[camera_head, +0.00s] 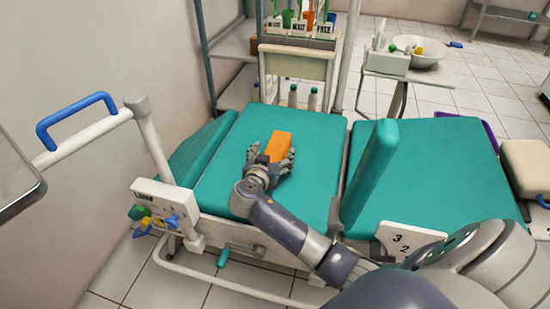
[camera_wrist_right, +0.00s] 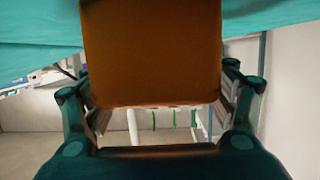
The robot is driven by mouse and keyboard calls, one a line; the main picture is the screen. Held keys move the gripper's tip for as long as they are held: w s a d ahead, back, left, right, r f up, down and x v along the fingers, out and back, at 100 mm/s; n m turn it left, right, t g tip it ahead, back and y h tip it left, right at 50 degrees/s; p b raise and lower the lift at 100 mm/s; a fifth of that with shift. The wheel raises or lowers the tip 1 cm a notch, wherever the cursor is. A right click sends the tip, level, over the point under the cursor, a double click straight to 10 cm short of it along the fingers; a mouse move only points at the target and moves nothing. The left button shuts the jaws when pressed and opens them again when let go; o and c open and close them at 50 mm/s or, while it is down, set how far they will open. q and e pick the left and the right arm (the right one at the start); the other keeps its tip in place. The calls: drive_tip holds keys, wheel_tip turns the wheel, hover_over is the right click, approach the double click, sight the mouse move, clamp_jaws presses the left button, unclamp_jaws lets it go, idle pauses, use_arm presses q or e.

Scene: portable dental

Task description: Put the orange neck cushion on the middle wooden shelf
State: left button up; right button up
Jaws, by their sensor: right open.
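The orange neck cushion (camera_head: 278,146) lies on the teal padded surface in the head view. In the wrist view the cushion (camera_wrist_right: 152,50) fills the upper middle, between my fingers. My right gripper (camera_head: 270,165) is at the cushion's near end, open, with a finger on each side. In the wrist view the right gripper (camera_wrist_right: 160,98) has its fingers spread around the cushion; whether they touch it I cannot tell. A shelf rack stands at the back, with a brownish shelf (camera_head: 235,48) partly hidden by a cart. My left gripper is out of view.
The teal padded bed (camera_head: 225,165) has a raised teal panel (camera_head: 370,172) on its right. A white rail with a blue handle (camera_head: 75,122) stands at left. A cart with labelled bins (camera_head: 297,66) and two bottles stand behind the bed. A basin (camera_head: 425,55) is at back right.

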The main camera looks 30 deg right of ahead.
drive_tip(key=c, duration=1.3)
drive_tip(key=shift+r, duration=0.15)
drive_tip(key=shift+r, duration=0.6)
drive_tip(key=shift+s+a+r+p, duration=0.2)
drive_tip(key=shift+s+r+p, duration=0.1)
drive_tip(key=shift+r, duration=0.25)
drive_tip(key=shift+s+a+r+p, duration=0.2)
drive_tip(key=shift+r+p, duration=0.1)
drive_tip(key=shift+r, duration=0.2)
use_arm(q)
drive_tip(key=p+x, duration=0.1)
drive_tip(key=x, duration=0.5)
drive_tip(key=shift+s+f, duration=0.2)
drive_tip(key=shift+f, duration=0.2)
use_arm(e)
drive_tip(key=s+a+r, duration=0.1)
drive_tip(key=s+a, duration=0.6)
drive_tip(key=s, duration=0.6)
drive_tip(key=shift+a+r, duration=0.15)
drive_tip(key=shift+r, duration=0.1)
drive_tip(key=shift+a, duration=0.1)
